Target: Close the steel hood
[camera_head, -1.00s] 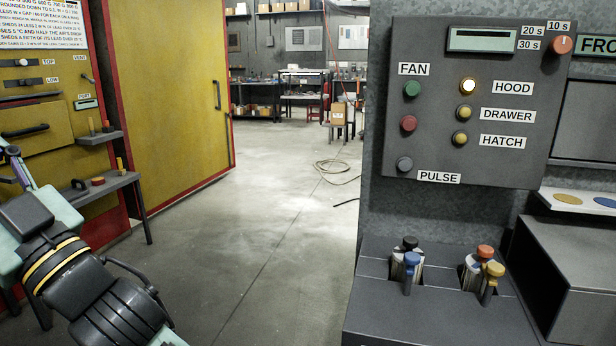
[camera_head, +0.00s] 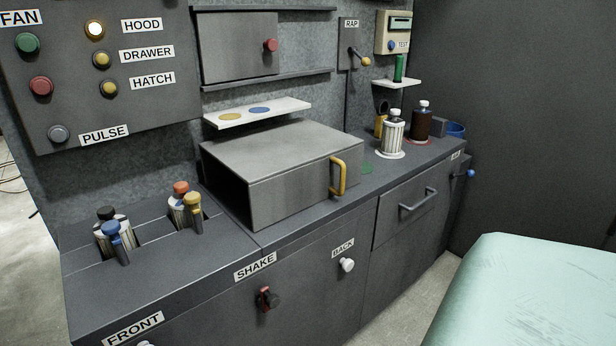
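A grey steel box with a yellow handle (camera_head: 340,176), which looks like the steel hood (camera_head: 285,150), sits on the dark counter. Its top is flat and its left side is dark; I cannot tell whether that side is open. To its left, several bottles with coloured caps (camera_head: 186,190) stand in slots in the counter. The lamp beside the HOOD label (camera_head: 95,30) is lit pale.
A white shelf (camera_head: 290,104) with yellow and blue discs is above the box. A grey sliding panel with a red knob (camera_head: 270,45) is higher up. A white bottle (camera_head: 392,134) and a dark bottle (camera_head: 423,122) stand right of the box. A drawer (camera_head: 405,208) is below.

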